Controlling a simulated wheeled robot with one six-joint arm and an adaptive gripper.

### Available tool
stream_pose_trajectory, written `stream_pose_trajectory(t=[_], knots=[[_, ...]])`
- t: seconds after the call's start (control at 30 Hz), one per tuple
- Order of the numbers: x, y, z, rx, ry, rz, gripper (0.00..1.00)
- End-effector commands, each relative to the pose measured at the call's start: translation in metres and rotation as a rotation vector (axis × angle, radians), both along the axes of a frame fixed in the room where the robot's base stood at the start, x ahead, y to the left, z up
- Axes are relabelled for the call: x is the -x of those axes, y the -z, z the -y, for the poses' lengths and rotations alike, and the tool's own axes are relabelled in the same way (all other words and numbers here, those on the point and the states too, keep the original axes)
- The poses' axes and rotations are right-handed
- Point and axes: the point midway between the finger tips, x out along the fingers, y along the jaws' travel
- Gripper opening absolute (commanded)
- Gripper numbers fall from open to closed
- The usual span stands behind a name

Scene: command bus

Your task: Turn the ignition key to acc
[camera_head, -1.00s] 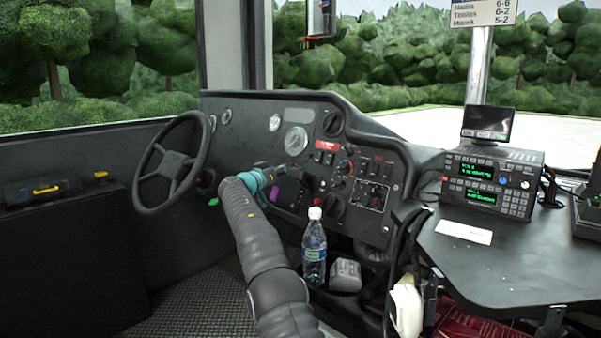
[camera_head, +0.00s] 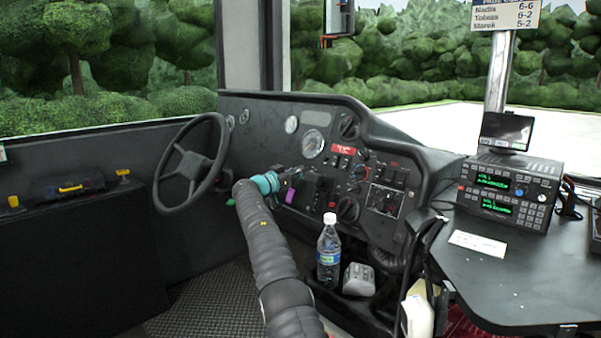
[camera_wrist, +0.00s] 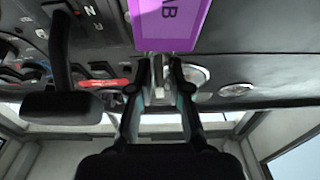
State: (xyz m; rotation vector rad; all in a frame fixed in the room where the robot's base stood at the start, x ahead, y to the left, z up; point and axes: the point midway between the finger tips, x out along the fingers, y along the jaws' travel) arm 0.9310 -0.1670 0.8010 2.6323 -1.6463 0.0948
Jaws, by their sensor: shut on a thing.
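My gripper (camera_wrist: 158,72) is at the dashboard, just right of the steering wheel. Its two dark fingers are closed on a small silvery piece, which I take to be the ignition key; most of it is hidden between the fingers. A purple tag (camera_wrist: 172,22) with letters on it hangs by the fingertips. The tag also shows in the head view (camera_head: 290,196), beside the teal end of my arm. The key's slot and any position marks around it are not visible, so I cannot tell its angle.
The steering wheel (camera_head: 192,163) stands close to the left of my arm. A water bottle (camera_head: 329,252) stands to the right of my arm. The dashboard (camera_head: 385,190) has knobs and switches. A radio unit (camera_head: 508,190) sits on the right-hand console.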

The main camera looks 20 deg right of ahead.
Motion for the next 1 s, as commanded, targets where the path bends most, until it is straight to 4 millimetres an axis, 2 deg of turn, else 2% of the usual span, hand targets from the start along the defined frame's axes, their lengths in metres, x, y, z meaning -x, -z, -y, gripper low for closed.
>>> stream_pose_trajectory(t=[0.03,0.07,0.57,0.93,1.0], knots=[[-0.001,0.008,0.001,-0.004,0.004,-0.010,0.25],[-0.001,0.008,0.001,-0.004,0.004,-0.010,0.33],[0.001,0.002,-0.005,-0.001,0.000,-0.005,0.33],[0.014,0.004,-0.029,-0.001,0.000,-0.006,0.33],[0.019,0.004,-0.040,-0.001,-0.001,-0.005,0.33]])
